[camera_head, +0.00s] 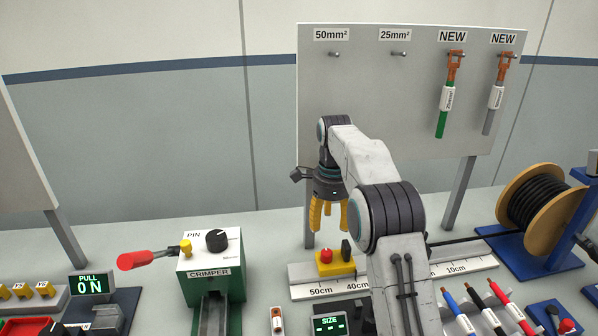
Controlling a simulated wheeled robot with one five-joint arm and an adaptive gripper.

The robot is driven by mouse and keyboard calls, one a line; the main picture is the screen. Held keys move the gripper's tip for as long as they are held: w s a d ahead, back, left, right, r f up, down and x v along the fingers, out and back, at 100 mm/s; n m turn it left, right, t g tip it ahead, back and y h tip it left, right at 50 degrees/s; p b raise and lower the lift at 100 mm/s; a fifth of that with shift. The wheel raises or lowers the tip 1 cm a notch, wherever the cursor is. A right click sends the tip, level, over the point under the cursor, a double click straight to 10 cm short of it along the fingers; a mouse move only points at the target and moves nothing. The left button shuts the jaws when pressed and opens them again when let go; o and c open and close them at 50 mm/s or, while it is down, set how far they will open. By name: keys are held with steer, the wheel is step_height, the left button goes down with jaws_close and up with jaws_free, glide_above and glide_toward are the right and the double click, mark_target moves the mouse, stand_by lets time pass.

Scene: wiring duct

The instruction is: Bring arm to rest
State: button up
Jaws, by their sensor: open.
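My arm reaches up from the lower right of the middle and bends over at the top. My gripper (327,212) points down with its yellow fingers apart, open and with nothing seen between them. It hangs in front of the grey peg board and above the back of the bench. Below it is a yellow box with a red button (326,258); the two look apart, though the exact gap is hard to judge. My forearm hides part of the board's lower edge and part of the measuring rail.
The peg board (375,90) holds a green cable (443,115) and a grey cable (490,115) under NEW labels. A green crimper (210,262) with a red handle stands left. A cable reel (545,208) stands right. Several coloured cables (490,308) lie front right.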

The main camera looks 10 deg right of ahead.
steer(key=s+r+n+t, duration=0.1)
steer(key=s+r+n, duration=0.4)
steer(key=s, duration=0.4)
steer(key=s+r+n+t, duration=0.1)
steer(key=s+r+n, duration=0.4)
steer(key=s, duration=0.3)
steer(key=s+f+n+t, duration=0.1)
steer(key=s+f+n, duration=0.2)
steer(key=s, duration=0.6)
steer(key=s+f+n+t, duration=0.1)
steer(key=s+f+n, duration=0.2)
steer(key=s+n, duration=0.3)
steer(key=s, duration=0.3)
steer(key=shift+f+n, duration=0.15)
steer(key=shift+n, duration=0.15)
